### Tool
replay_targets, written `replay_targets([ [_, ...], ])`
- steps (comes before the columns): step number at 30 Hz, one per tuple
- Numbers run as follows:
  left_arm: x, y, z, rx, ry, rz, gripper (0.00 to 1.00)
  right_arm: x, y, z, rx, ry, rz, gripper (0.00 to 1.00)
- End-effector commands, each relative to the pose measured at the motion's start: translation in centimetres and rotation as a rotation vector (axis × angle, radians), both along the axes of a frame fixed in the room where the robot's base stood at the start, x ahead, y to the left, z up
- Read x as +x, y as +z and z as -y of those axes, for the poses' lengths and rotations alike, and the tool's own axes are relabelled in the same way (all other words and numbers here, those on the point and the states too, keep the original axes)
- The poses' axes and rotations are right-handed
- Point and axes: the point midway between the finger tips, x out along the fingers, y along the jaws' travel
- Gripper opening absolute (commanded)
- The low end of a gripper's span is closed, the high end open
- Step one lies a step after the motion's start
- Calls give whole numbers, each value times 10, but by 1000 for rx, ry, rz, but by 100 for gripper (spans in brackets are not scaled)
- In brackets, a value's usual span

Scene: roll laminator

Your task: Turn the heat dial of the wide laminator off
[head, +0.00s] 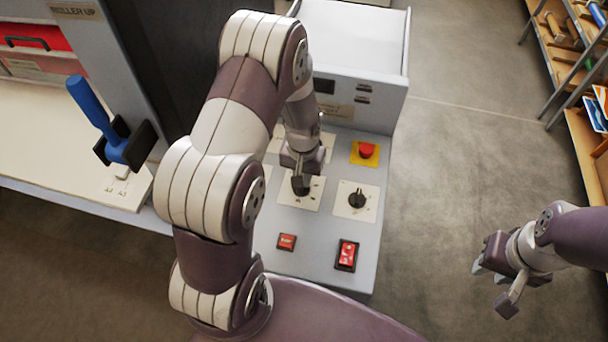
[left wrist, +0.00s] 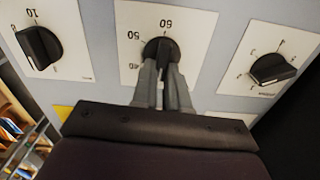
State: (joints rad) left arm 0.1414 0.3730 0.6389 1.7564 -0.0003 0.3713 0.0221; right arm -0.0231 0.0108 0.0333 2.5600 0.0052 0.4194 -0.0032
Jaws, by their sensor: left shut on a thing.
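The control panel of the wide laminator (head: 322,258) is in the middle of the head view. My left gripper (head: 301,178) points down at the panel and is shut on a black dial (head: 300,189). In the left wrist view both fingers (left wrist: 161,72) close around this dial (left wrist: 160,46); its white plate shows 40, 50 and 60, and its knob points near 60. The plate's word label is hidden, so I cannot read whether it says heat. My right gripper (head: 494,286) is open and empty over the floor at the right.
Another black dial (head: 357,200) sits close to the right. A red stop button (head: 366,150) on yellow, a red button (head: 287,242) and a red rocker switch (head: 347,254) are also near. A blue-handled lever (head: 92,105) stands at the left. Shelves (head: 570,60) stand at the right.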

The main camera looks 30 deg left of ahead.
Motion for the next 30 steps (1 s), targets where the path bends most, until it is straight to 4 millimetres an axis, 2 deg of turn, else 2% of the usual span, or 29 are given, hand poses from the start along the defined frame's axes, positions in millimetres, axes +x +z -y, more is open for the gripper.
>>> replay_targets([
  [9, -2, -1, -1, -1, 80, -5, 0, 0, 0, 0, 0, 0, 0, 33],
  [23, -3, -1, 0, -1, 90, -8, 0, 0, 0, 0, 0, 0, 0, 33],
  [24, -3, -1, 0, -1, 90, -7, 27, 0, 0, 0, 0, 0, 0, 33],
  [25, -3, -1, 0, -1, 90, -7, 37, 0, 0, 0, 0, 0, 0, 33],
  [26, -2, -1, 0, -1, 90, -7, 39, 0, 0, 0, 0, 0, 0, 33],
  [30, -2, -1, -1, -1, 89, -5, 39, 0, 0, 0, 0, 0, 0, 33],
])
